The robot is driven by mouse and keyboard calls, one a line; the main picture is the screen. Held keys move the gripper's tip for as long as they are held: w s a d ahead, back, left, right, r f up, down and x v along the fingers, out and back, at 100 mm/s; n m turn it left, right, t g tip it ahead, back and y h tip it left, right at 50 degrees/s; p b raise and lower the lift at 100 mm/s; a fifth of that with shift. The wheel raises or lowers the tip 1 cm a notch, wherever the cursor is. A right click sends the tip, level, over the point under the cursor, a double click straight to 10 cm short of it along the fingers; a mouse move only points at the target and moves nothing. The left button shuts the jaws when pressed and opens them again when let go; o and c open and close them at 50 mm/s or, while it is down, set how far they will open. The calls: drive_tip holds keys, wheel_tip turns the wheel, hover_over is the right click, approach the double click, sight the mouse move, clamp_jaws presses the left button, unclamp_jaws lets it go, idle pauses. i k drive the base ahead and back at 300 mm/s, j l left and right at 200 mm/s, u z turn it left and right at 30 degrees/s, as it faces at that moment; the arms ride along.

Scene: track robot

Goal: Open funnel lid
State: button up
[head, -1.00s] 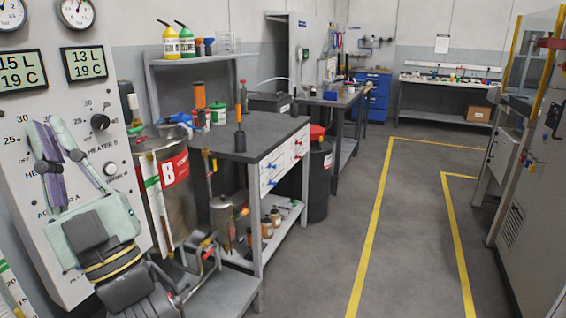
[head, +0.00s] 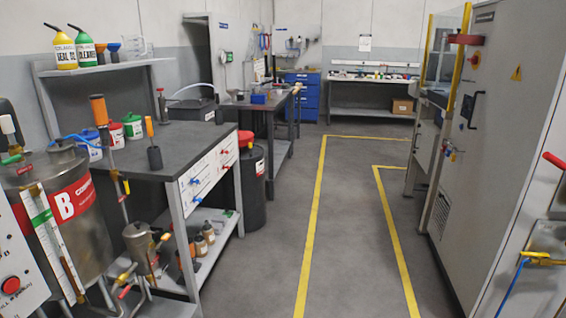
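A black drum (head: 252,190) stands on the floor beyond the grey workbench, with a red top piece (head: 245,138) on it. The red piece looks like a funnel lid and appears closed, but it is small and partly hidden by the bench, so I cannot be sure. My gripper is not in view.
The grey workbench (head: 150,150) at left holds bottles and tools. A steel tank marked B (head: 75,235) stands before it. A grey cabinet (head: 495,130) is on the right. The grey floor (head: 350,200) between yellow lines is clear.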

sight(242, 136)
drive_tip(key=i, duration=4.5)
drive_tip(key=i+u, duration=0.4)
drive_tip(key=i, duration=0.2)
drive_tip(key=i+j, duration=0.2)
drive_tip(key=i, duration=0.2)
